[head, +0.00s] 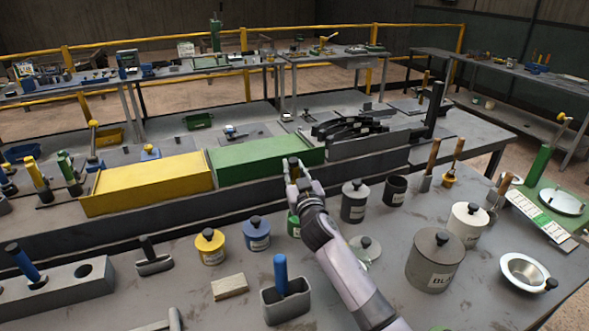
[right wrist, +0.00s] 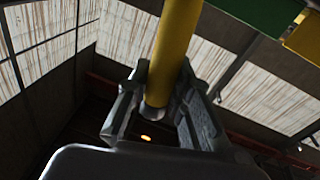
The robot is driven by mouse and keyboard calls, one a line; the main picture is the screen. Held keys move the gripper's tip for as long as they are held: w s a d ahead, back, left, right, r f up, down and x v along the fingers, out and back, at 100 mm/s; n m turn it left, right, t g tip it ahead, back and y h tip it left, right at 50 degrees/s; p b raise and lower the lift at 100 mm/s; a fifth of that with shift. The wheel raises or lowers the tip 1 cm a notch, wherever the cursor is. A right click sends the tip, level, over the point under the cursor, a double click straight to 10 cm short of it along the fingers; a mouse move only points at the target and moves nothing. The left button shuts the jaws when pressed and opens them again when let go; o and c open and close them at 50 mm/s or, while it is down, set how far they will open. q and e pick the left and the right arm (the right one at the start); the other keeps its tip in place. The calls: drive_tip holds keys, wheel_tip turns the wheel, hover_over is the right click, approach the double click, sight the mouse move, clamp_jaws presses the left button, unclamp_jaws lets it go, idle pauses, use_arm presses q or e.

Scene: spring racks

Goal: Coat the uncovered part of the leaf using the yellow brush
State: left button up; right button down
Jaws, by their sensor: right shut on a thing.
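My right gripper (head: 295,178) reaches over the bench in the middle of the head view, in front of the green box. In the right wrist view my right gripper (right wrist: 160,115) is shut on a yellow cylindrical handle (right wrist: 176,45), which I take to be the yellow brush. Its bristles are not visible, and in the head view the brush is mostly hidden by the gripper. Several black curved leaves (head: 350,128) lie behind the long dark rail, right of the green box. Which part of a leaf is uncovered is too small to tell. My left gripper is out of view.
The yellow box (head: 150,185) and green box (head: 265,157) stand along the dark rail. A green pot (head: 293,225) sits below my right gripper. Yellow-lidded (head: 210,246), blue (head: 257,234) and grey pots (head: 354,201) crowd the bench. A blue-handled tool (head: 281,275) stands in a grey holder.

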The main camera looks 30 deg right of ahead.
sight(295, 159)
wheel_tip(295, 159, down, 3)
drive_tip(key=shift+s+r+b, duration=0.1)
drive_tip(key=shift+r+b, duration=0.05)
drive_tip(key=shift+b, duration=0.9)
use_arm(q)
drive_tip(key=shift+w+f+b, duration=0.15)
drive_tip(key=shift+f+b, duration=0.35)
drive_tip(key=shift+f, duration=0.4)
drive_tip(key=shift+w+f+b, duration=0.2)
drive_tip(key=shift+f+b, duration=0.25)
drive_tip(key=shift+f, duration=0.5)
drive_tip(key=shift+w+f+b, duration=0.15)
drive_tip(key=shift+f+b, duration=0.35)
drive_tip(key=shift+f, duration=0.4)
use_arm(e)
drive_tip(key=shift+f, duration=1.6)
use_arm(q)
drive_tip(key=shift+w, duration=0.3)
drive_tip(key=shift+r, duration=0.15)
use_arm(e)
drive_tip(key=shift+r, duration=0.15)
use_arm(q)
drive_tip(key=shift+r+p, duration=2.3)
drive_tip(key=shift+p, duration=0.1)
use_arm(e)
drive_tip(key=shift+r, duration=2.65)
